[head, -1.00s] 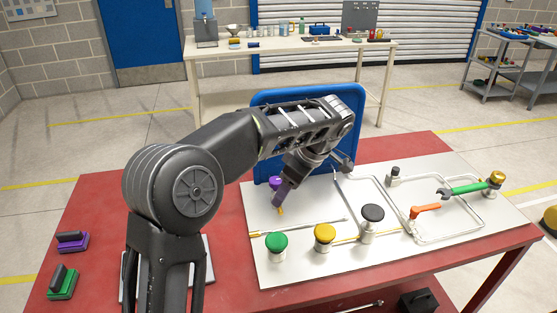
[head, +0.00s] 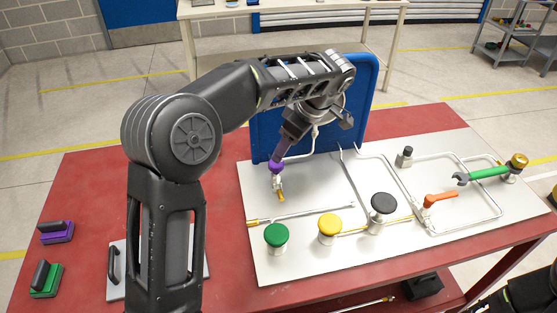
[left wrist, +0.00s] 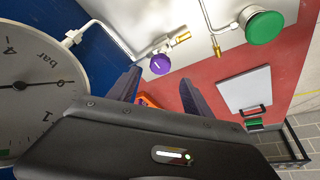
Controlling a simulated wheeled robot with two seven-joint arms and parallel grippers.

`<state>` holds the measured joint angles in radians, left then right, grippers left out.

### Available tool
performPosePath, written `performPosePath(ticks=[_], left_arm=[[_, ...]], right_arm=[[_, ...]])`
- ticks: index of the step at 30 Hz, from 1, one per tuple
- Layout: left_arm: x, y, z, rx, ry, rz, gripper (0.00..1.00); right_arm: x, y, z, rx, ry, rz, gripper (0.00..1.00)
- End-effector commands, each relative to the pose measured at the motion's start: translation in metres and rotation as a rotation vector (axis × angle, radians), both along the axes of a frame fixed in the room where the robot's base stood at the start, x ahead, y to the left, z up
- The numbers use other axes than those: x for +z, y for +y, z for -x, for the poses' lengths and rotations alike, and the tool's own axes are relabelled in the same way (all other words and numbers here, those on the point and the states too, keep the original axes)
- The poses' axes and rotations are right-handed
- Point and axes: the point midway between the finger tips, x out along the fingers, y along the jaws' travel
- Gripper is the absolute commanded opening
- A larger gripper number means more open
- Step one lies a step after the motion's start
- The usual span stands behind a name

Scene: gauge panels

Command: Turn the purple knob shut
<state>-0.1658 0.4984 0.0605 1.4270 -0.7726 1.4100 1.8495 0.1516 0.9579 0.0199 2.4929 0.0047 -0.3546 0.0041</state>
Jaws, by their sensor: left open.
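The purple knob (head: 276,168) sits on a brass-ended pipe fitting on the white panel (head: 310,195). It also shows in the left wrist view (left wrist: 160,64), with a small pale mark on its face. My left gripper (head: 281,154) reaches down from above, its fingertips close to the knob. In the left wrist view its two fingers (left wrist: 160,80) are apart, with the knob just beyond them. I cannot tell whether they touch it. A round gauge (left wrist: 35,90) marked "bar" is partly in view at the left wrist view's left. My right gripper is not in view.
Green (head: 276,235), yellow (head: 330,229) and black (head: 384,204) knobs line the panel's front. A blue board (head: 262,125) stands behind. The red table (head: 90,200) has bare room at left.

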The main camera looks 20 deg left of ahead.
Motion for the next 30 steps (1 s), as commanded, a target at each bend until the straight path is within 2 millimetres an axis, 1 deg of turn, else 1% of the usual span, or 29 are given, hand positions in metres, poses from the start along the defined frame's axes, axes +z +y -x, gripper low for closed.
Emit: performPosePath(ticks=[1, 3, 5, 9, 13, 17, 24, 30], left_arm=[[-0.011, 0.003, 0.000, 0.002, 0.002, 0.000, 0.59], [-0.021, 0.007, 0.000, 0.004, 0.002, 0.001, 0.59], [-0.024, 0.011, -0.001, 0.003, 0.004, -0.002, 0.59], [-0.043, 0.019, -0.002, 0.001, 0.003, 0.000, 0.59], [-0.057, 0.024, -0.003, 0.001, 0.002, 0.000, 0.59], [-0.063, 0.025, -0.004, 0.000, -0.001, 0.001, 0.59], [-0.063, 0.026, -0.004, 0.000, -0.001, 0.000, 0.58], [-0.063, 0.026, -0.004, 0.000, -0.001, 0.000, 0.41]], right_arm=[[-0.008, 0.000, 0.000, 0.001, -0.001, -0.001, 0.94], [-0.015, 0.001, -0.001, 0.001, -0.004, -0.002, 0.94], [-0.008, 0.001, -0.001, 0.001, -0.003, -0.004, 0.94], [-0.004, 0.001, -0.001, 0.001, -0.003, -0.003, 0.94], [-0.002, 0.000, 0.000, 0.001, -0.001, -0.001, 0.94], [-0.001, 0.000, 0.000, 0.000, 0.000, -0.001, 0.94], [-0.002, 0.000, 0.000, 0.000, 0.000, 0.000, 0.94], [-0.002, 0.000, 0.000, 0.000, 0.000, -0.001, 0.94]])
